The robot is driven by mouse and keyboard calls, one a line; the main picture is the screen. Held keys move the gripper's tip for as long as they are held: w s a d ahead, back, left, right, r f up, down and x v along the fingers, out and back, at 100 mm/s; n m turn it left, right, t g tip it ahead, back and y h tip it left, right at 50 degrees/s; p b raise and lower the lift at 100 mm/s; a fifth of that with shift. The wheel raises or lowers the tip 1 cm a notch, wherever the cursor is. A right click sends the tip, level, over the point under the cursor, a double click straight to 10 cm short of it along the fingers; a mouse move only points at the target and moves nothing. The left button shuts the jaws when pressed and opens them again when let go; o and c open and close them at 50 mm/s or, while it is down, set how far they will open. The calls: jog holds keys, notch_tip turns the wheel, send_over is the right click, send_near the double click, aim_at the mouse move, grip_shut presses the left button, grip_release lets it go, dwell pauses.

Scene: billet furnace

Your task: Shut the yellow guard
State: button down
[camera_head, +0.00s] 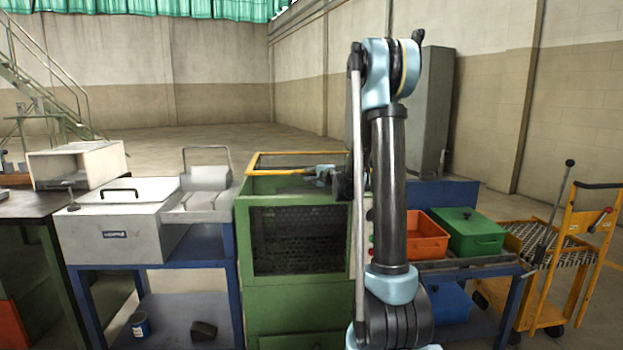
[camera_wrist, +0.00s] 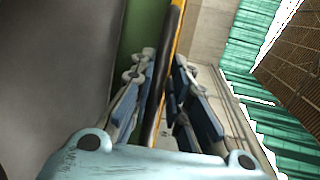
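The yellow guard (camera_head: 293,154) is a yellow frame at the top of the green machine. One yellow bar runs along the back of the top, and another lies across the front, leading to my gripper. My gripper (camera_head: 318,174) is at the right end of this front bar and points left. In the wrist view, the yellow bar with a dark edge (camera_wrist: 178,36) runs away between the two blue-grey fingers of my gripper (camera_wrist: 164,62). The fingers stand close on both sides of it. Whether they press on it is unclear. My arm hides the machine's right part.
The green machine (camera_head: 295,310) has a dark mesh front. A grey box with a black handle (camera_head: 115,230) stands to the left. An orange bin (camera_head: 427,238) and a green box (camera_head: 470,232) stand to the right, with a yellow trolley (camera_head: 550,262) beyond. Open floor lies behind.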

jog(key=shift+f, duration=0.25)
jog(key=shift+s, duration=0.2)
jog(key=shift+s+d, duration=0.15)
jog(key=shift+s, duration=2.15)
jog(key=c, duration=1.7)
grip_release()
jog(key=shift+w, duration=0.1)
jog(key=shift+o, duration=0.2)
jog(key=v, duration=1.2)
